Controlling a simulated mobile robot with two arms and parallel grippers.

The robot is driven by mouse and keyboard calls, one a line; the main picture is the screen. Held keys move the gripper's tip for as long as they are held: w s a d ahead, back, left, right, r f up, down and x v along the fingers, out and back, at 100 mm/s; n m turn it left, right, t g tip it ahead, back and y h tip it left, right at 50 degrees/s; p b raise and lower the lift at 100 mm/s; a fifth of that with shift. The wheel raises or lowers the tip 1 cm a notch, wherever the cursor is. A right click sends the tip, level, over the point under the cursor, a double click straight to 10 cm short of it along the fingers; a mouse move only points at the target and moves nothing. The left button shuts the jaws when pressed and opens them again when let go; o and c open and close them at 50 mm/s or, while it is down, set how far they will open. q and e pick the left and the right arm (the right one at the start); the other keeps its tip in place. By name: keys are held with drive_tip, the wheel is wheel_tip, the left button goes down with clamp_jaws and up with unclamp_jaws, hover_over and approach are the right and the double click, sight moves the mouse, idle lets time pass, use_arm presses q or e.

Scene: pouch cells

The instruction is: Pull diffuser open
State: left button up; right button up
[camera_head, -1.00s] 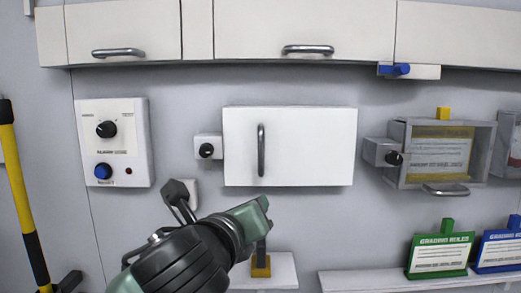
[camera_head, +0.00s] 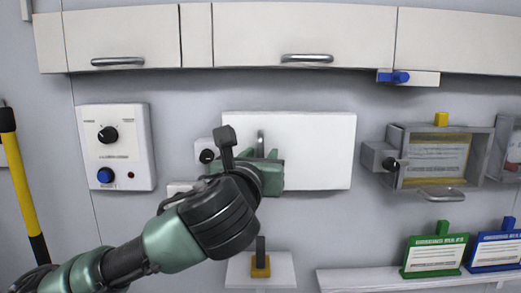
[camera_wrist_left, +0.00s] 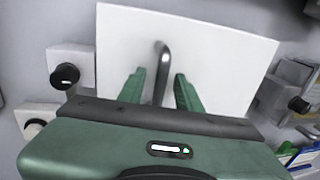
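The diffuser appears to be the white wall panel (camera_head: 318,150) with a grey vertical bar handle (camera_head: 261,138) near its left side; it looks closed in the head view. My left gripper (camera_head: 263,155) is in front of this handle and hides its lower part. In the left wrist view, the panel (camera_wrist_left: 225,60) fills the upper middle. The two green fingers of my left gripper (camera_wrist_left: 160,78) are apart, one on each side of the handle (camera_wrist_left: 163,53). A gap shows on both sides, so the gripper is open around the handle. My right gripper is not in view.
A black knob (camera_head: 207,156) is beside the panel's left edge. A control box (camera_head: 117,168) is further left. A clear-fronted box (camera_head: 440,178) with a handle is at the right. Cabinets (camera_head: 305,28) run above, and a shelf (camera_head: 375,280) with signs is below.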

use_arm(q)
drive_tip(key=shift+w, duration=0.1)
clamp_jaws()
idle(1.4)
